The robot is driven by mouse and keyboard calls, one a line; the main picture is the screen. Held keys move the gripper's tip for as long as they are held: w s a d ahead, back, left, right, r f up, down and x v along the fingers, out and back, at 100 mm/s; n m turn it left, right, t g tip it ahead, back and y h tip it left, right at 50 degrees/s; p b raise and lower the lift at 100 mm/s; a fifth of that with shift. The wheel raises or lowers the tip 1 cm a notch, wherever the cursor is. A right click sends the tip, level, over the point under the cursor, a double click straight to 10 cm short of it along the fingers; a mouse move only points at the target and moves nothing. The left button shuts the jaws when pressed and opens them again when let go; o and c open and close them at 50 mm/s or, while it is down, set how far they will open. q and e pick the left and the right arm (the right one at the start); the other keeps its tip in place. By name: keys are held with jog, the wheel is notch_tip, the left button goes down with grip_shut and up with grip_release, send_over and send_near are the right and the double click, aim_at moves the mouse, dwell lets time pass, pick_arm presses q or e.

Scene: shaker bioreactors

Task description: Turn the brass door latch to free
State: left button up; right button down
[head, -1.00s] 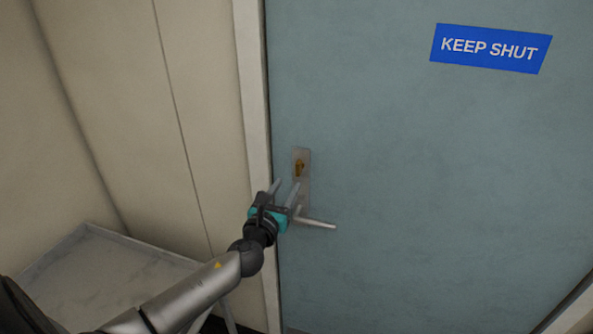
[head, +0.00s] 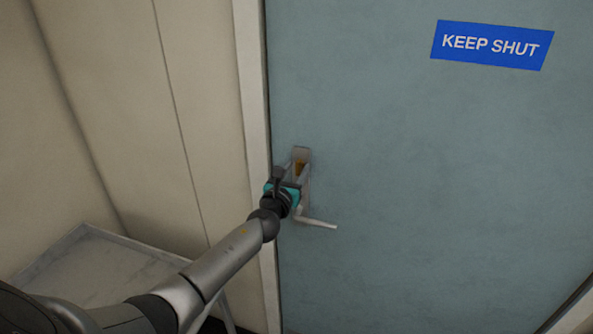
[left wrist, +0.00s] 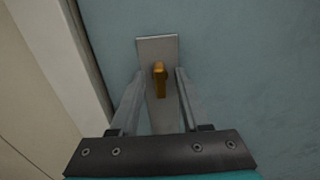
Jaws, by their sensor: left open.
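The brass latch (head: 298,169) sits on a metal plate (head: 302,153) near the left edge of the blue-grey door (head: 430,180). In the left wrist view the latch (left wrist: 160,80) is a small brass tab hanging downward, upright on its plate (left wrist: 157,45). My left gripper (head: 292,170) is in front of the plate and partly hides the latch in the head view. In the left wrist view my left gripper (left wrist: 160,75) is open, with one finger on each side of the latch and a gap on both sides. My right gripper is not in view.
A silver lever handle (head: 318,222) sticks out to the right just below my left gripper. The door frame (head: 254,120) and a beige wall (head: 200,110) are close on the left. A grey table (head: 100,265) stands at lower left. A "KEEP SHUT" sign (head: 491,45) is higher up.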

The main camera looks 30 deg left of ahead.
pick_arm(q)
jog(key=shift+c, duration=0.3)
grip_shut()
jog(key=shift+n, duration=0.4)
jog(key=n+b, duration=0.1)
jog(key=n, duration=0.2)
jog(key=shift+a+n, duration=0.1)
jog(key=shift+n, duration=0.3)
jog(key=n+b, duration=0.1)
jog(key=n, duration=0.3)
jog(key=shift+f+n, duration=0.1)
jog(key=shift+n, duration=0.2)
jog(key=n, duration=0.4)
jog(key=shift+a, duration=0.1)
jog(key=shift+f+n, duration=0.1)
jog(key=shift+n, duration=2.3)
